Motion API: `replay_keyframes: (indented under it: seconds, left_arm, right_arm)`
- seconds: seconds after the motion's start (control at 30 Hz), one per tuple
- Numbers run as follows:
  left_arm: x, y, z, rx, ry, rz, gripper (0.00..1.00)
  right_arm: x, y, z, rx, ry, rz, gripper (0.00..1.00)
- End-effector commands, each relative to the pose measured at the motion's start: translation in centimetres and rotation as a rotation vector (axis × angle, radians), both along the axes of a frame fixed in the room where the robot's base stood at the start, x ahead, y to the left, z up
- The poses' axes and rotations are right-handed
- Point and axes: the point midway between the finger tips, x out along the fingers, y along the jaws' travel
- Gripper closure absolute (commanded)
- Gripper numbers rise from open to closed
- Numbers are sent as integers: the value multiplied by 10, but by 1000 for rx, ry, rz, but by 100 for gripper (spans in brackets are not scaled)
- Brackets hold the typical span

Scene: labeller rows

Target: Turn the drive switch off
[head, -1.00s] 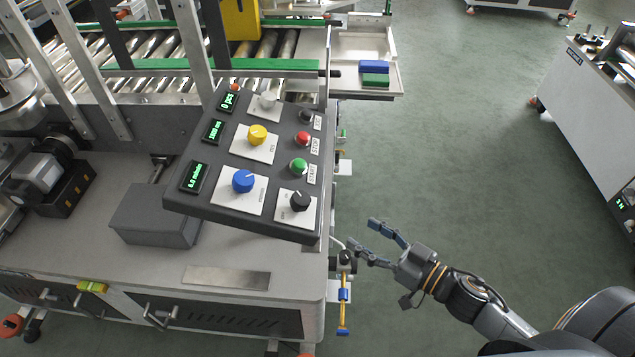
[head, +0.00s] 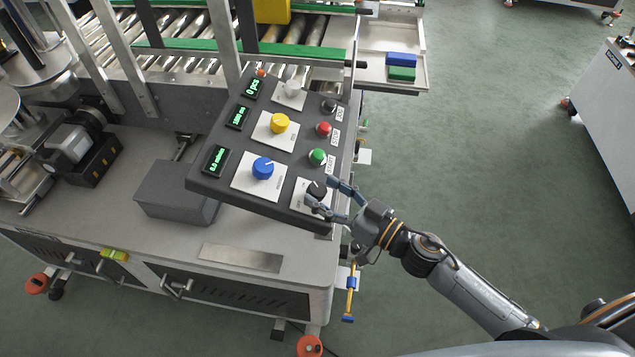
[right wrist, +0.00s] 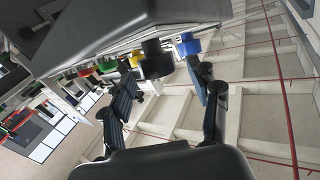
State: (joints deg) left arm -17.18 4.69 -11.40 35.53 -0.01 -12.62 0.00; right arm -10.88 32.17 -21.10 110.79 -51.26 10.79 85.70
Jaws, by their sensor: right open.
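The control panel (head: 222,183) is a dark sloped box on the machine. A black rotary knob (head: 316,188) sits on a white plate at its lower right corner. I take it for the drive switch; its label is too small to read. My right gripper (head: 319,192) is open at this knob, one finger on either side of it in the head view. In the right wrist view the black knob (right wrist: 156,60) shows between and beyond the spread fingertips (right wrist: 160,75). I cannot tell whether they touch it. My left gripper is not in view.
Close by on the panel are a green button (head: 317,156), a red button (head: 323,128), a blue knob (head: 263,168) and a yellow knob (head: 279,123). Green-lit displays (head: 215,160) line its left side. A yellow-and-blue fitting (head: 350,290) hangs below.

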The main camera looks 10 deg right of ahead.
Motion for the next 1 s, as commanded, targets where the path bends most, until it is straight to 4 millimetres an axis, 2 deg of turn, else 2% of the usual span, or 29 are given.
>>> replay_keyframes:
  seconds: [0.2, 0.53, 0.57, 0.8, 0.83, 1.0]
  left_arm:
    - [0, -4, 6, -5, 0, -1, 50]
    - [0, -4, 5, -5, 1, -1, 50]
    - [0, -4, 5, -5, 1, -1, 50]
    - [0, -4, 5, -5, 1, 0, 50]
    - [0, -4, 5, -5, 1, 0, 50]
    - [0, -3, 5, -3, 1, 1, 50]
  right_arm:
    - [17, 13, 1, 1, -1, -1, 39]
    - [19, 15, -1, 1, 1, -1, 39]
    - [19, 15, -1, 1, 1, -1, 43]
    - [19, 15, -1, 1, 1, -1, 92]
    - [19, 15, -1, 1, 1, -1, 95]
    - [19, 15, -1, -1, -2, 5, 95]
